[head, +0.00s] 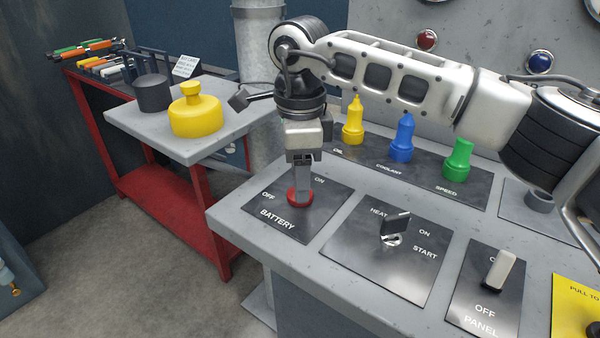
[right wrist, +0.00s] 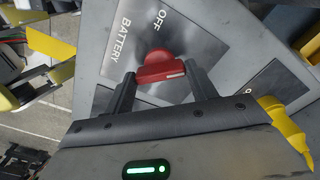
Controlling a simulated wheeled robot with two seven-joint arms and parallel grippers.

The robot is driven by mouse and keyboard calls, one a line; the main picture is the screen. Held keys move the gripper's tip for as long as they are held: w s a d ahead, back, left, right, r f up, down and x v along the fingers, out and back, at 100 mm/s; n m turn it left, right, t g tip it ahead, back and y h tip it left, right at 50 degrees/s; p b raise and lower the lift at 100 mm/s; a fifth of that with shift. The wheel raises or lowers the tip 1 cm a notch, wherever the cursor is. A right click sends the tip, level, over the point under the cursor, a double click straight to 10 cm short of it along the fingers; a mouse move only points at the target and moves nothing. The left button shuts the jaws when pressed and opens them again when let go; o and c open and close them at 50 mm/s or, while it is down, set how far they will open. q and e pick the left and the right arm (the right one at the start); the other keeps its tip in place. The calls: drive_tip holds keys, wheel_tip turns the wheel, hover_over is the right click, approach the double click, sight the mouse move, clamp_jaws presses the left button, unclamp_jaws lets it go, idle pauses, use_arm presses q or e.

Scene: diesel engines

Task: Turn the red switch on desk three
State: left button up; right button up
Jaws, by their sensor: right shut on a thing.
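The red switch (head: 299,197) sits on the black BATTERY plate (head: 272,222) at the left end of the grey control desk (head: 235,227). The plate carries the words OFF and ON. My right gripper (head: 302,188) points straight down over the switch and is shut on it. In the right wrist view the red switch (right wrist: 160,68) shows between the two dark fingers of my right gripper (right wrist: 160,82), and its handle lies across the gap. In the head view the fingers hide most of the handle. My left gripper is in neither view.
A key switch (head: 395,225) and a white PANEL switch (head: 498,268) stand to the right. Yellow (head: 353,122), blue (head: 403,140) and green (head: 459,160) knobs stand behind. A red-framed table (head: 225,150) at left holds a yellow object (head: 195,112).

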drive_tip(key=m, duration=0.4)
drive_tip(key=shift+m+b, duration=0.3)
drive_tip(key=shift+m, duration=1.6)
drive_tip(key=shift+r+m, duration=0.1)
drive_tip(key=shift+m, duration=0.2)
drive_tip(key=o, duration=1)
drive_tip(key=shift+b, duration=0.3)
wheel_tip(320, 180, up, 16)
drive_tip(key=shift+f+p, duration=0.1)
drive_tip(key=shift+p, duration=0.65)
